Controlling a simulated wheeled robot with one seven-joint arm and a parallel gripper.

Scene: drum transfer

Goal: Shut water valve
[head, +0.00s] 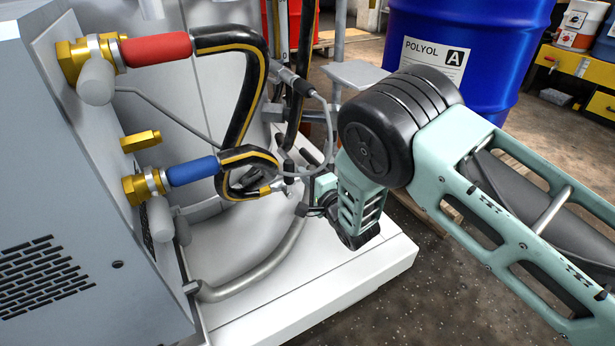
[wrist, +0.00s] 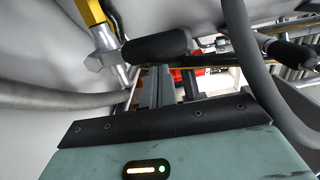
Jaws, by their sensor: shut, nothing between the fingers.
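Brass fittings show on the grey machine's panel in the head view, one with a red-sleeved hose (head: 157,49) and a lower one with a blue-sleeved hose (head: 190,171). I cannot tell for sure which part is the water valve. In the wrist view a black cylindrical grip (wrist: 157,46) lies just beyond my fingers, beside a metal fitting (wrist: 108,58) with a yellow part (wrist: 90,11). My gripper's two grey fingers (wrist: 170,88) are shut and empty, close to the black grip; contact cannot be told. In the head view the fingers are hidden among hoses and my wrist.
Black-and-yellow hoses (head: 240,110) and a grey pipe (head: 262,265) crowd the space around my gripper. A grey cable (wrist: 250,70) crosses near it. A blue POLYOL drum (head: 510,45) stands behind my arm. The white base (head: 330,270) is mostly bare at its front.

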